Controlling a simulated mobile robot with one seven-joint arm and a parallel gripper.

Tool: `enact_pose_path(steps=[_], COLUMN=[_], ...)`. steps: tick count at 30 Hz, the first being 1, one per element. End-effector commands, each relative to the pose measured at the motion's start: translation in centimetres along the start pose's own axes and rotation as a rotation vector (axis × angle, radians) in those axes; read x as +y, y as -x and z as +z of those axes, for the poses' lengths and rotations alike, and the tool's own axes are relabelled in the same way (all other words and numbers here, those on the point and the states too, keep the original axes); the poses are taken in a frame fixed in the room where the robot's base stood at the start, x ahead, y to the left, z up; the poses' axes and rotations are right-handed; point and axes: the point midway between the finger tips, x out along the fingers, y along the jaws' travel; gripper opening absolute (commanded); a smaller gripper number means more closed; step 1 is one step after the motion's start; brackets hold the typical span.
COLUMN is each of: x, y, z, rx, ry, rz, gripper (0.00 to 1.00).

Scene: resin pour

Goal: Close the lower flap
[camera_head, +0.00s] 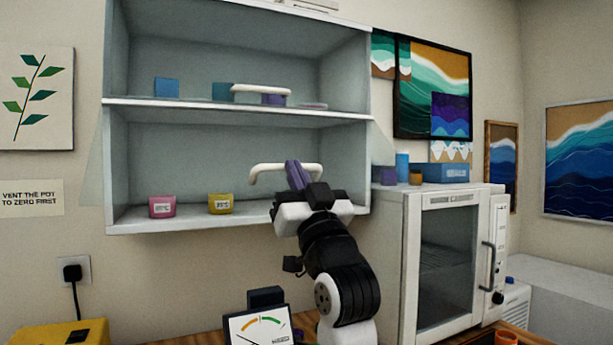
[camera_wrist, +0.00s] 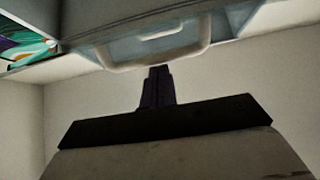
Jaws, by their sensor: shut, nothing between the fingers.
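The lower flap (camera_head: 97,153) is a clear pane on the lower bay of the wall cabinet. Its side edges jut out past the cabinet walls, so it appears tilted outward from its top edge, partly open. Its white bar handle (camera_head: 255,174) crosses the lower bay and also shows in the wrist view (camera_wrist: 203,42). My gripper (camera_head: 296,175) has its dark purple fingers shut and empty, up at the handle. In the wrist view the closed fingertips (camera_wrist: 158,72) lie just below the handle bar; I cannot tell whether they touch it.
The wall cabinet (camera_head: 113,150) holds a pink cup (camera_head: 162,207) and a yellow cup (camera_head: 221,204) below. The upper bay has another white handle (camera_head: 262,90). A white oven (camera_head: 384,260) stands close right of my arm, with a blue box (camera_head: 444,173) on top.

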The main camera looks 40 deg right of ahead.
Motion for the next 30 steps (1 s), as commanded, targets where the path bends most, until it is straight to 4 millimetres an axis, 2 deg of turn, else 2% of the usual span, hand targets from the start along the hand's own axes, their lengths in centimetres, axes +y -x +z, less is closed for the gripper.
enact_pose_path(steps=[1,3,9,15,21,30], x=[-0.1,-0.1,0.0,0.0,0.0,0.1], y=[0.7,0.8,0.4,-0.3,-1.0,-1.4], z=[2.0,3.7,7.8,10.9,12.8,13.6], rx=[-0.008,-0.01,-0.011,-0.011,-0.011,-0.01], ry=[-0.003,-0.004,-0.004,-0.003,-0.002,-0.001], rz=[-0.002,-0.002,-0.002,-0.003,-0.002,-0.003], gripper=[0.0,0.0,0.0,0.0,0.0,0.0])
